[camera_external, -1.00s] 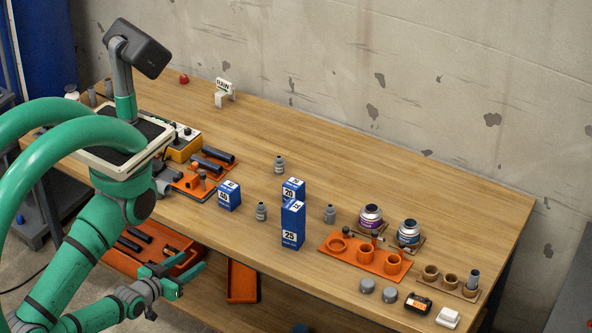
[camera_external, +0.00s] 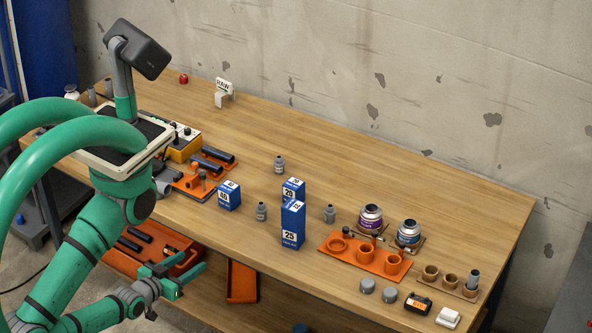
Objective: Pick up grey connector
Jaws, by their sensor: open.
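I cannot tell which one the task names. My gripper (camera_external: 187,268) is open and looks empty. It is low at the front left of the table, apart from all the connectors.
Blue boxes (camera_external: 292,226) stand close to the connectors. An orange holder (camera_external: 364,257) with rings, two jars (camera_external: 371,218) and grey caps (camera_external: 367,286) are to the right. An orange tool tray (camera_external: 190,186) lies left.

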